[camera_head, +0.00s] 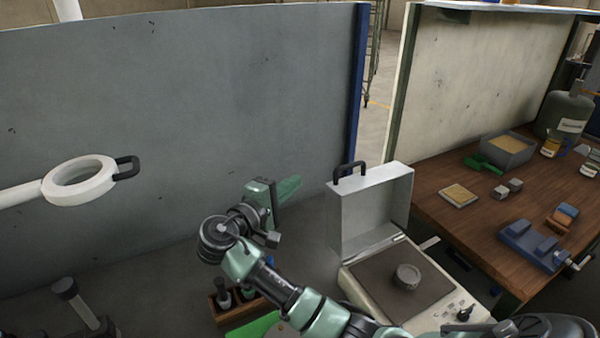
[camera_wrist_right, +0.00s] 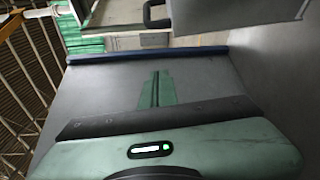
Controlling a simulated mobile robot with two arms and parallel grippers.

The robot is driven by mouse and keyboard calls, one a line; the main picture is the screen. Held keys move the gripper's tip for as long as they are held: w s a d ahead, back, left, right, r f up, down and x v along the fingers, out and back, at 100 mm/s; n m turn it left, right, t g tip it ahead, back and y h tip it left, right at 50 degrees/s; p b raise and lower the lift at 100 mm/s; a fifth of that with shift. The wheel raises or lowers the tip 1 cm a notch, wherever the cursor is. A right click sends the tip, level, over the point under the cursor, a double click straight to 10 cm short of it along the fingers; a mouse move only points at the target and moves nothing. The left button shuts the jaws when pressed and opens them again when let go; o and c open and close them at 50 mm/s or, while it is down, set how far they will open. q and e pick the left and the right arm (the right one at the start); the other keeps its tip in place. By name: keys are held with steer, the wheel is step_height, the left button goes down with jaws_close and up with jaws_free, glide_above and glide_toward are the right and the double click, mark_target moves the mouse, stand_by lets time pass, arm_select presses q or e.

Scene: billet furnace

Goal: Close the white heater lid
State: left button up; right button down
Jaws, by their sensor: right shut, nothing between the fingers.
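The heater (camera_head: 440,306) is a cream box with a dark top plate and knobs on its front. Its white lid (camera_head: 375,215) stands open, roughly upright at the back edge, with a black handle (camera_head: 349,172) on its upper edge. A round metal piece (camera_head: 407,277) sits on the plate. My right gripper (camera_head: 290,187) is shut and empty, left of the lid and apart from it. In the right wrist view its green fingers (camera_wrist_right: 157,88) are together, and the lid (camera_wrist_right: 230,18) with its handle (camera_wrist_right: 155,14) shows at the top. My left gripper is out of view.
A wooden bench (camera_head: 450,222) at the right holds a blue vise (camera_head: 530,245), a sand tray (camera_head: 507,150) and a grey gas bottle (camera_head: 563,115). A white ring on an arm (camera_head: 80,180) is at the left. A grey panel (camera_head: 180,110) stands behind my gripper.

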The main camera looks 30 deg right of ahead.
steer(key=s+d+p, duration=0.1)
steer(key=d+p, duration=0.6)
steer(key=d, duration=0.1)
steer(key=shift+s+d, duration=0.15)
steer(key=shift+d, duration=0.2)
